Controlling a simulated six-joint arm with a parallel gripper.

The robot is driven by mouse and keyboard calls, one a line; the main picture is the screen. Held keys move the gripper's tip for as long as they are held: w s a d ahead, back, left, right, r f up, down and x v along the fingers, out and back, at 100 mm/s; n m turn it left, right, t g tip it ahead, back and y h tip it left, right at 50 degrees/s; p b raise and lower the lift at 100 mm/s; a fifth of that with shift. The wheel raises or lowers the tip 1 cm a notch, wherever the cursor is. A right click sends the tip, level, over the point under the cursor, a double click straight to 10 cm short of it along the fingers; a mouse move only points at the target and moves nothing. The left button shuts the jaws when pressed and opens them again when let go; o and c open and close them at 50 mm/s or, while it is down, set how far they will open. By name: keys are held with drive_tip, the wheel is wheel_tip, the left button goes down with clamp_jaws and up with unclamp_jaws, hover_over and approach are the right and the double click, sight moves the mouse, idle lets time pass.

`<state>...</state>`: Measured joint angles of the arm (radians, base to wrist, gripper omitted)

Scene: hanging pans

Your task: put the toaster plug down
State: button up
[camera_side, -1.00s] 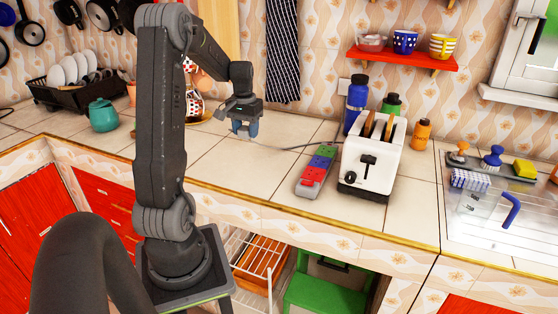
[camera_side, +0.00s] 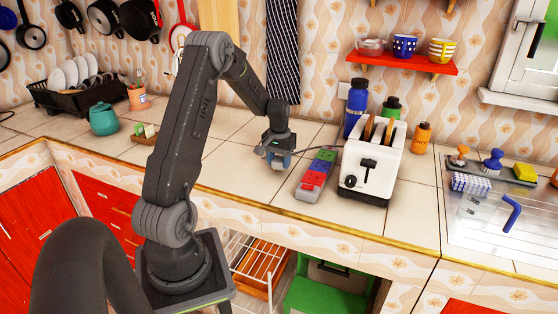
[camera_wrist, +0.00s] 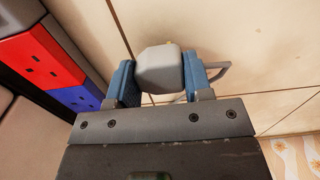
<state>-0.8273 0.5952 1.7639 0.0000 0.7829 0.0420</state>
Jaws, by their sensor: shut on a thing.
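My gripper (camera_side: 279,161) is low over the tiled counter, just left of the power strip, in the side view. In the wrist view my gripper (camera_wrist: 158,82) has its blue fingers closed on both sides of the grey toaster plug (camera_wrist: 159,68). The plug's cord runs to the toaster (camera_side: 372,160), a white one with two slices of bread in it. Whether the plug touches the counter (camera_side: 240,178) cannot be told. The power strip (camera_side: 316,174) has red, blue and green sockets; its red and blue sockets also show at the left of the wrist view (camera_wrist: 45,62).
A blue bottle (camera_side: 356,108), a green bottle (camera_side: 391,107) and an orange bottle (camera_side: 421,138) stand around the toaster. A teal pot (camera_side: 103,117) and a black dish rack (camera_side: 78,92) are at the left.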

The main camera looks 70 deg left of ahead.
drive_tip(key=shift+f, duration=0.25)
drive_tip(key=shift+f, duration=0.3)
drive_tip(key=o, duration=1.2)
drive_tip(key=shift+r, duration=0.1)
